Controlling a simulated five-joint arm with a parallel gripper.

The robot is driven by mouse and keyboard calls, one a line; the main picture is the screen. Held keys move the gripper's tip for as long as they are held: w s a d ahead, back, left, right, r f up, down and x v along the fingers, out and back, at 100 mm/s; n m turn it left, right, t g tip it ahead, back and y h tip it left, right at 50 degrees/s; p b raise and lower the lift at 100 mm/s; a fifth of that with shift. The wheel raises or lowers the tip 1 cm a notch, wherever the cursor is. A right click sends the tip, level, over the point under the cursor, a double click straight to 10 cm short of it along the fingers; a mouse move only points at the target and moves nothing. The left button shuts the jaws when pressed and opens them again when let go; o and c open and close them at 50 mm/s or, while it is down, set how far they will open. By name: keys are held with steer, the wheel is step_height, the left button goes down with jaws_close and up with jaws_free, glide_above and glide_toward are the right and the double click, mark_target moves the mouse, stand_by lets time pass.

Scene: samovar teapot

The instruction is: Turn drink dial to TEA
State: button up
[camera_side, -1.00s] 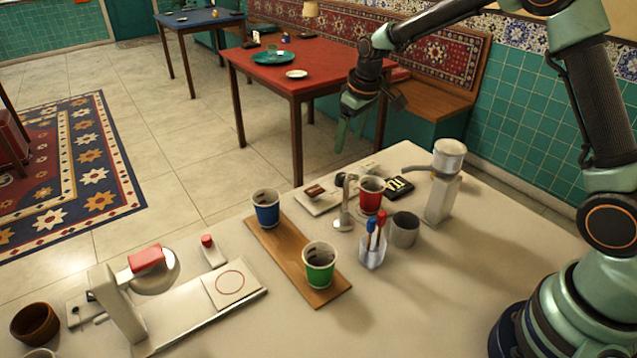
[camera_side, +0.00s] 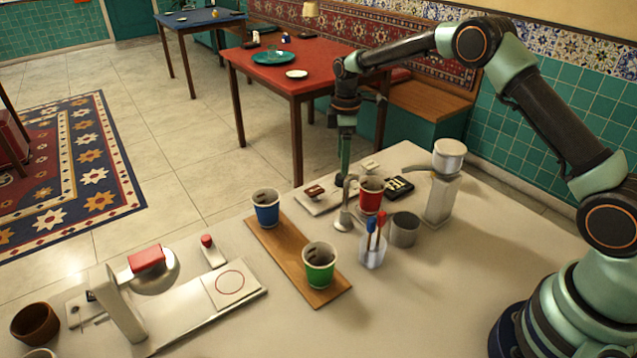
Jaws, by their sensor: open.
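My gripper (camera_side: 345,172) points straight down over the back edge of the white table, its fingertips close to the small controls by the metal tap (camera_side: 345,208). The jaws are seen nearly edge-on, and I see nothing held between them. A dark round knob, perhaps the drink dial, is largely hidden behind the fingertips; whether they touch it I cannot tell. Its pointer and any TEA lettering cannot be read. A pale plate with a brown switch (camera_side: 315,191) lies just left of the fingertips. A red cup (camera_side: 370,195) stands right beside the tap.
A clear holder with stirrers (camera_side: 372,250), a grey cup (camera_side: 404,230) and a metal dispenser (camera_side: 442,185) stand to the right. A wooden board (camera_side: 290,262) bears a blue cup (camera_side: 266,208) and a green cup (camera_side: 319,265). The front right tabletop is clear.

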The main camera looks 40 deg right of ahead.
mark_target(342, 179)
step_height(342, 179, down, 5)
steer(key=shift+f, duration=0.1)
stand_by(0.3)
jaws_close()
